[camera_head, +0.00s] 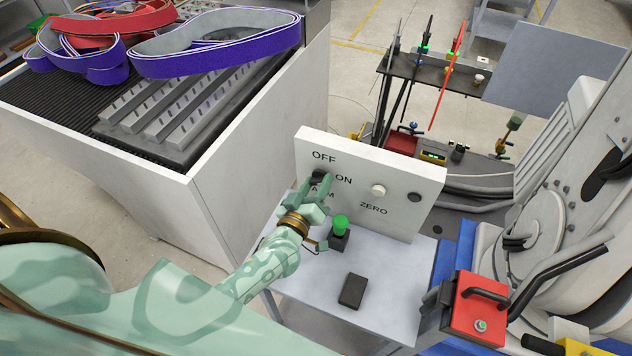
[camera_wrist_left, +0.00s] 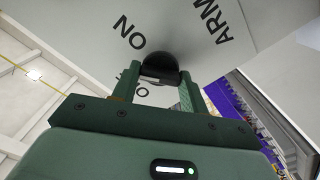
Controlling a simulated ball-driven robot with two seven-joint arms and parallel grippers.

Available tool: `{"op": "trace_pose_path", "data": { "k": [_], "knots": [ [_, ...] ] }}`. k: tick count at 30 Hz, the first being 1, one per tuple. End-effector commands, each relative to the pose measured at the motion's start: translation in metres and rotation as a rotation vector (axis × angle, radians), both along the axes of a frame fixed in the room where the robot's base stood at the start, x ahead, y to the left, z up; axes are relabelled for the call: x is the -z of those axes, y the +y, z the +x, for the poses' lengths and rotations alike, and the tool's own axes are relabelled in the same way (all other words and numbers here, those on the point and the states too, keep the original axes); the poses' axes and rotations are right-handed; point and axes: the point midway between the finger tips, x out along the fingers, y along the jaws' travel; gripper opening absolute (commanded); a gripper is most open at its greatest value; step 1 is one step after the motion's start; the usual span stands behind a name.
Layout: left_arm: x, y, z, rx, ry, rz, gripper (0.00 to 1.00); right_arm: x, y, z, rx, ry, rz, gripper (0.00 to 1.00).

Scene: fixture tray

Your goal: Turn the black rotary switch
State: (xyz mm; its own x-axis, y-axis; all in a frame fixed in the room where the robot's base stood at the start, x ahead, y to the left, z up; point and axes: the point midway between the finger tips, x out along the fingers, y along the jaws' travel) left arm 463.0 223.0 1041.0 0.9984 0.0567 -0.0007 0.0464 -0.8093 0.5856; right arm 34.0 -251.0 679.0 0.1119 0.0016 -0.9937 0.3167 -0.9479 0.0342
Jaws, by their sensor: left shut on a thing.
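The black rotary switch (camera_head: 317,175) sits on the upright white panel (camera_head: 416,182), beside the labels OFF, ON and ARM. My left gripper (camera_head: 320,186) reaches it from the front and is shut on it. In the left wrist view the black switch (camera_wrist_left: 161,68) lies between the two green fingers of my left gripper (camera_wrist_left: 158,88), which partly hide it. I cannot tell exactly which label the switch points to. My right gripper is not in view.
A white knob (camera_head: 378,191) by ZERO and a dark round part (camera_head: 414,197) are on the same panel. A green button (camera_head: 341,222) and a black box (camera_head: 352,291) stand on the small table (camera_head: 390,285). A red box (camera_head: 478,310) is at lower right.

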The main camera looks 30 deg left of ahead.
Motion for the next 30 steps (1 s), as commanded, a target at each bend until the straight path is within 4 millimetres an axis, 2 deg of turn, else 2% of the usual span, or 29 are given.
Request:
{"op": "trace_pose_path", "data": {
  "k": [18,30],
  "knots": [
    [0.0003,0.0013,0.0002,-0.002,-0.034,-0.578,0.21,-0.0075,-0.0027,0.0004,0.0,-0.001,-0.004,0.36],
    [0.0009,0.0015,0.0002,-0.002,-0.05,-0.858,0.21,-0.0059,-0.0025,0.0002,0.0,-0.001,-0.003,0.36]
  ]
}}
